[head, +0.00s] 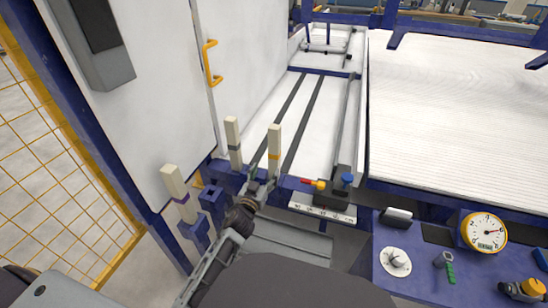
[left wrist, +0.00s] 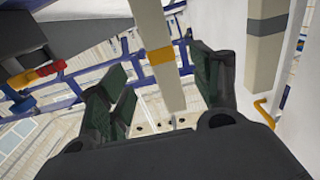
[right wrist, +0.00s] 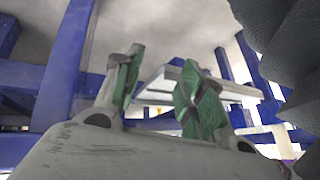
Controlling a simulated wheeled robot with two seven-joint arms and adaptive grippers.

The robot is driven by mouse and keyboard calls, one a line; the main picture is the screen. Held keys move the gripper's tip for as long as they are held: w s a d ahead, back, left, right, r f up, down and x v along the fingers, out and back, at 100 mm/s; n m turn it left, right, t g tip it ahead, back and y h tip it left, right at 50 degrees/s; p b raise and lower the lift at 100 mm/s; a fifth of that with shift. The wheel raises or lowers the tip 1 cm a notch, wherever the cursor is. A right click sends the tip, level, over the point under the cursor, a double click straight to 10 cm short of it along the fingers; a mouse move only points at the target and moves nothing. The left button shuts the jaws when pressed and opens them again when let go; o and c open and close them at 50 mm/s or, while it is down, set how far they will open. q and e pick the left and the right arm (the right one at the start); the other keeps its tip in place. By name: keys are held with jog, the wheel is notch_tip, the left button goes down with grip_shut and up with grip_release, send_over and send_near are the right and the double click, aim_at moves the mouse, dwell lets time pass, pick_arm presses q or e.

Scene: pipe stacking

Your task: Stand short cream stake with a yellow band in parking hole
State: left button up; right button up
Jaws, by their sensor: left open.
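The cream stake with the yellow band (head: 274,141) stands upright at the front edge of the white bed, its lower end hidden near my left gripper (head: 260,183). In the left wrist view the same stake (left wrist: 155,25) shows between the spread green-padded fingers of my left gripper (left wrist: 165,90); I cannot tell whether either finger touches it. A blue bracket with an opening (head: 212,196) stands to the left; no stake shows in it. My right gripper (right wrist: 163,90) shows only in its wrist view, with fingers apart and nothing between them.
A grey-banded stake (head: 233,135) stands just left of the yellow-banded one, and a purple-banded stake (head: 174,182) stands farther left. A white door (head: 180,60) rises behind them. A small device with a red-yellow lever (head: 318,184) is close on the right.

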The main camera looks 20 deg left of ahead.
aim_at(273, 158)
pick_arm(q)
jog(key=w+b, duration=0.1)
jog(key=w, duration=0.3)
jog(key=shift+w+d+b, duration=0.1)
jog(key=shift+w+b, duration=0.5)
jog(key=shift+w, duration=1.9)
jog(key=shift+w+b, duration=0.3)
jog(key=shift+w, duration=0.9)
pick_arm(e)
jog(key=shift+w+a+f+t+y, duration=0.1)
jog(key=shift+a+f+t+y, duration=0.1)
jog(key=shift+f, duration=0.7)
jog(key=shift+w+a+f+t+y, duration=0.1)
jog(key=shift+a+f, duration=0.05)
jog(key=shift+f, duration=0.75)
pick_arm(q)
jog(key=shift+c, duration=0.5)
jog(key=c, duration=1.3)
jog(key=shift+o, duration=0.2)
pick_arm(e)
jog(key=shift+s+f, duration=0.1)
jog(key=shift+s, duration=0.2)
pick_arm(q)
jog(key=shift+r, duration=0.2)
